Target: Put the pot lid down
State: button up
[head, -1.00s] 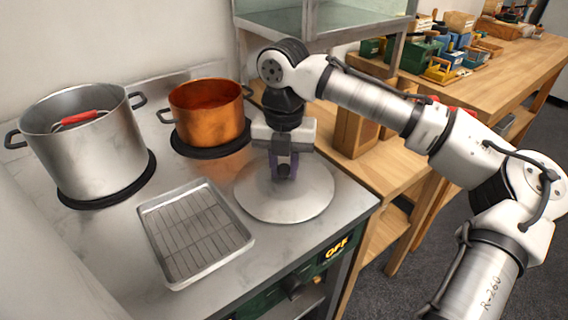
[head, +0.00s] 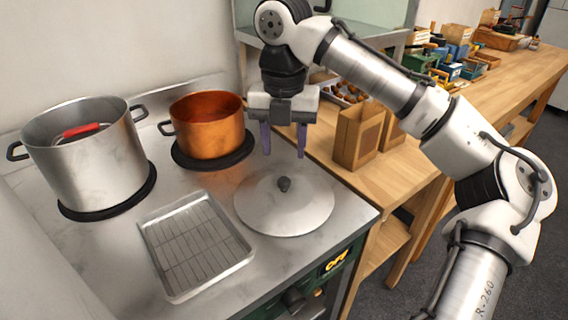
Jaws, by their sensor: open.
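The pot lid (head: 268,212) is a round, pale metal disc with a dark knob. It lies flat, knob up, on the stove top at the right front. My gripper (head: 284,155) is open and empty above the lid, its two purple fingers pointing down and apart from the knob. The large steel pot (head: 90,165) stands uncovered on the left burner, with a red-handled thing inside. The copper pot (head: 208,135) stands uncovered on the rear burner.
A metal tray with a wire rack (head: 195,245) lies left of the lid. A glass-sided cabinet (head: 345,25) stands behind. Bare stove top shows at the front left.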

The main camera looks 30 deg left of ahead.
jog(key=shift+r, duration=1.85)
